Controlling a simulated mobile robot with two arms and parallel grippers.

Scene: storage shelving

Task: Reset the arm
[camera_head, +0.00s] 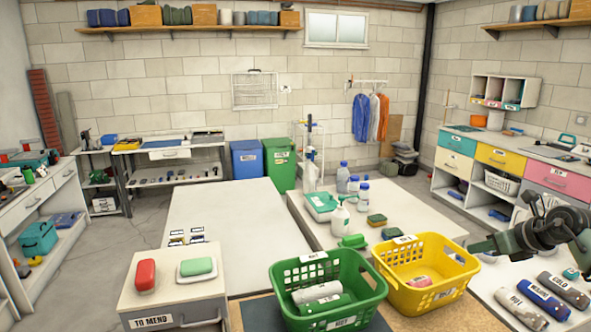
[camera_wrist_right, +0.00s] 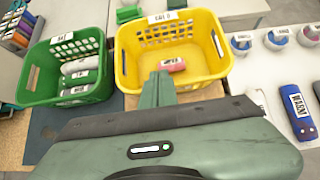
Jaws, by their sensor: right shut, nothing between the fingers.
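My right arm comes in from the right edge of the head view, with its gripper (camera_head: 474,247) shut and empty beside the yellow basket (camera_head: 455,247). In the right wrist view the shut fingers (camera_wrist_right: 158,80) point toward the yellow basket (camera_wrist_right: 205,82). A pink labelled roll (camera_wrist_right: 173,65) lies inside that basket. The green basket (camera_head: 375,295) stands to its left with a grey roll (camera_head: 317,292) and a green roll (camera_head: 325,305) inside. My left arm and gripper are not in view.
Labelled rolls, one grey (camera_head: 521,309), one blue (camera_head: 546,299), one dark (camera_head: 563,290), lie on the right-hand white table. Bottles (camera_head: 340,217) and boxes stand behind the baskets. A red soap-like block (camera_head: 145,275) lies at front left. The long white table (camera_head: 215,215) is mostly clear.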

